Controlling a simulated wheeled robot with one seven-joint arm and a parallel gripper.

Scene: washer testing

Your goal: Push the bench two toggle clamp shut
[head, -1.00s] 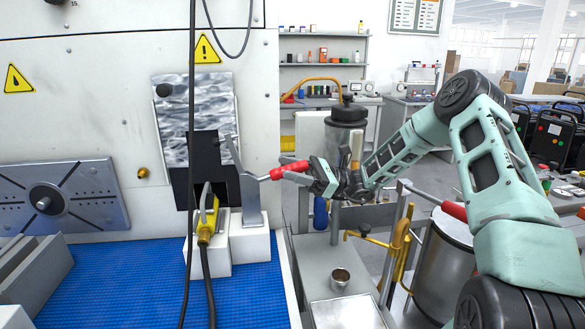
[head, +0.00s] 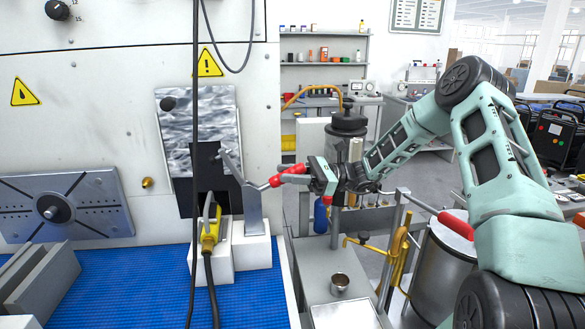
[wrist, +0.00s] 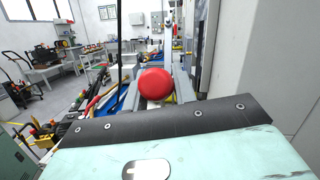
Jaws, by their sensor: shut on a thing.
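The toggle clamp (head: 253,208) is a grey metal clamp on a white block at the right end of the blue bench. Its lever slopes up to the right from a low pivot and ends in a red grip (head: 289,174). My gripper (head: 306,176) comes in from the right and is shut on the outer end of that red grip. In the wrist view the rounded red end of the grip (wrist: 155,85) stands just beyond the dark edge of my gripper. The clamp's pressing arm leans up to the left; its contact point is unclear.
A yellow plug with a cable (head: 210,232) stands left of the clamp, and a black cable hangs in front. A dark canister (head: 347,140) is close behind my gripper. A small metal cup (head: 340,282) and a second red handle (head: 456,224) are at right.

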